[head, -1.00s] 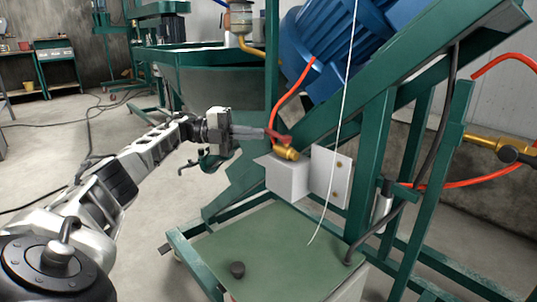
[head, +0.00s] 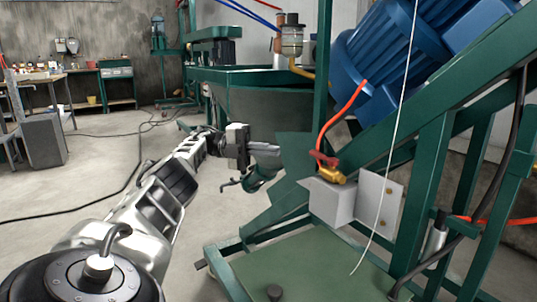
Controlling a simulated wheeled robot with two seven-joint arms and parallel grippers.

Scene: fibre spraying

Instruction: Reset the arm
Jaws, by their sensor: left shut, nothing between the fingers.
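My left gripper (head: 279,151) is in the middle of the head view, at the end of my left arm, which comes in from the lower left. Its fingers are together with nothing between them. It is left of the brass valve (head: 330,175) with the red handle, with a clear gap between them. The valve sits on a light grey box (head: 331,201) on the green machine frame, and an orange-red hose (head: 345,111) rises from it. My right gripper is out of view.
A blue motor (head: 385,62) sits on the sloping green frame (head: 449,82) at the right. A dark cable (head: 95,203) lies on open floor at the left. Workbenches stand farther back.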

